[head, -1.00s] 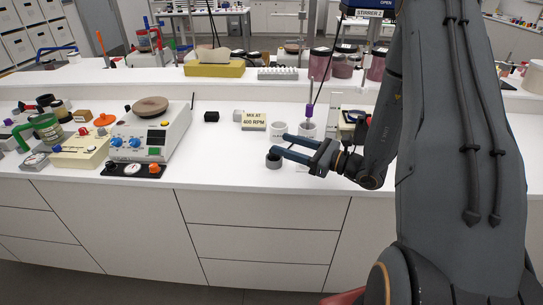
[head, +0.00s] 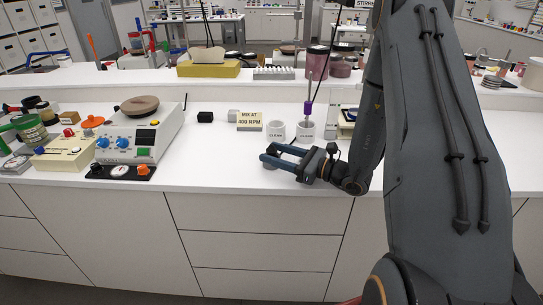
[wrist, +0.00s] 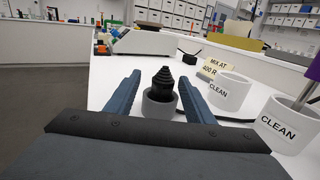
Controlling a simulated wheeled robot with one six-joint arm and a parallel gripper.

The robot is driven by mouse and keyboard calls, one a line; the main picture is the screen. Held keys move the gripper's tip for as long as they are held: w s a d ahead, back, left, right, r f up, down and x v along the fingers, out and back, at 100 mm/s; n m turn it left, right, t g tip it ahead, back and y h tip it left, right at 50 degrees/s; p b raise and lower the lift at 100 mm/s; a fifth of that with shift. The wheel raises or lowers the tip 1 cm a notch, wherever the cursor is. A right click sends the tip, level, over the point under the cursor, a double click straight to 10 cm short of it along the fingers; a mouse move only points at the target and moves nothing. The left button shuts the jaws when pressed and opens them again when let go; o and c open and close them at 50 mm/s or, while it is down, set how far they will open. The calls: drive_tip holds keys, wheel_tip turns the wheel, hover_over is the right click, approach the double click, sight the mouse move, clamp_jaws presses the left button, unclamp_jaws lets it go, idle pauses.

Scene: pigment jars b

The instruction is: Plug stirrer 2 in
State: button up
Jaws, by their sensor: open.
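A black ribbed plug (wrist: 163,82) stands upright in a small grey round holder (wrist: 158,107) in the wrist view. My gripper (wrist: 159,76) is open, with one blue finger on each side of the plug and holder; I see no grip on either. In the head view my gripper (head: 267,152) is low over the front of the bench and hides most of the holder. A partly cut-off stirrer label (head: 364,4) is at the top edge of the head view. A rod with a purple part (head: 308,107) stands in a white CLEAN cup (head: 306,131). No socket is clearly visible.
A second CLEAN cup (head: 276,131) and a MIX AT 400 RPM sign (head: 249,121) stand just behind my gripper. A hotplate unit (head: 140,137) with blue knobs is to the left.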

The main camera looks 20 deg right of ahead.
drive_tip(key=p+x, duration=0.2)
drive_tip(key=x, duration=0.2)
drive_tip(key=shift+w+d+r, duration=0.1)
drive_tip(key=shift+w+r, duration=0.05)
drive_tip(key=shift+r, duration=0.05)
drive_tip(key=shift+w+a+f, duration=0.1)
drive_tip(key=shift+w+a, duration=0.35)
drive_tip(key=c, duration=1.2)
